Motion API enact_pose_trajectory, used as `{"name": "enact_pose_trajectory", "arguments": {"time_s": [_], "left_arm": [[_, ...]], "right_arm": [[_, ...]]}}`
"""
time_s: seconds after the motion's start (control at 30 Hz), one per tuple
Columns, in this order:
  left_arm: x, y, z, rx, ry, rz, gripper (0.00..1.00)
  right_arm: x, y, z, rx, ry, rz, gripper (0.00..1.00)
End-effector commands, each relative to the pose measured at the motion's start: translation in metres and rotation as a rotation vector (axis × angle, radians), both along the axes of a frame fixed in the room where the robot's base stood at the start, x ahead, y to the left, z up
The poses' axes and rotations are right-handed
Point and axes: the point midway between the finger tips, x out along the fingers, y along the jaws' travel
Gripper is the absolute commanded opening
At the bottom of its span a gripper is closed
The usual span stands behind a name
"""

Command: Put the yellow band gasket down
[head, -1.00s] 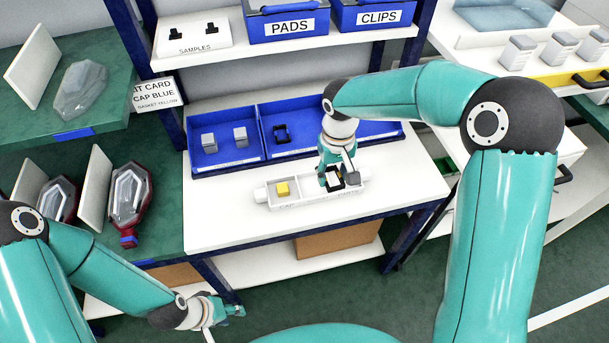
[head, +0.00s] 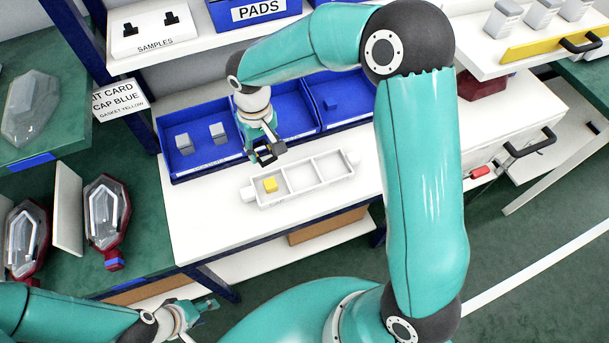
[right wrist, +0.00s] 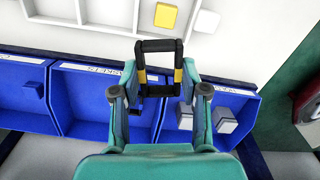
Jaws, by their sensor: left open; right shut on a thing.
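The yellow band gasket is a black square frame with yellow bands on two sides (right wrist: 141,76). My right gripper (head: 264,154) is shut on it. In the right wrist view the right gripper (right wrist: 158,84) has one finger on each side of the frame. In the head view the gasket shows only as a small dark shape, in front of the middle blue bin (head: 300,130) and behind the white tray (head: 318,202). A yellow block (head: 270,185) sits in the tray's left compartment; the other two look empty. My left gripper (head: 206,304) is open and empty, low at the front.
The left blue bin (head: 212,168) holds two grey blocks; the right bin (head: 345,122) holds a small blue part. A kit card (head: 119,99) reads "cap blue, gasket yellow". Lamps (head: 106,215) stand at the left. The white tabletop (head: 200,225) is clear around the tray.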

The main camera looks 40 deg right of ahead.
Motion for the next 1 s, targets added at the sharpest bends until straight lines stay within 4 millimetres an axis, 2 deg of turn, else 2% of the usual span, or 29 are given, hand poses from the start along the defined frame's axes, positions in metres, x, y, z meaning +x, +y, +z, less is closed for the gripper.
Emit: {"name": "enact_pose_trajectory", "arguments": {"time_s": [0.1, 0.23, 0.5, 0.63, 0.77, 1.0], "left_arm": [[0.0, 0.0, -0.004, 0.0, 0.0, 0.0, 0.52], [0.0, 0.0, -0.016, 0.0, 0.0, 0.0, 0.52], [0.0, 0.0, -0.043, 0.0, 0.0, 0.0, 0.52], [0.0, 0.0, -0.047, 0.0, 0.0, 0.0, 0.52], [0.0, 0.0, -0.048, 0.0, 0.0, 0.0, 0.52], [0.0, 0.0, -0.048, 0.0, 0.0, 0.0, 0.52]], "right_arm": [[0.0, -0.003, 0.004, -0.001, -0.003, 0.025, 0.03], [-0.005, -0.019, 0.02, -0.006, -0.007, 0.123, 0.03], [-0.037, -0.062, 0.071, -0.006, -0.005, 0.439, 0.03], [-0.049, -0.072, 0.082, -0.001, -0.001, 0.53, 0.03], [-0.053, -0.073, 0.07, 0.001, 0.005, 0.558, 0.03], [-0.054, -0.074, 0.009, 0.003, 0.01, 0.556, 0.03]]}}
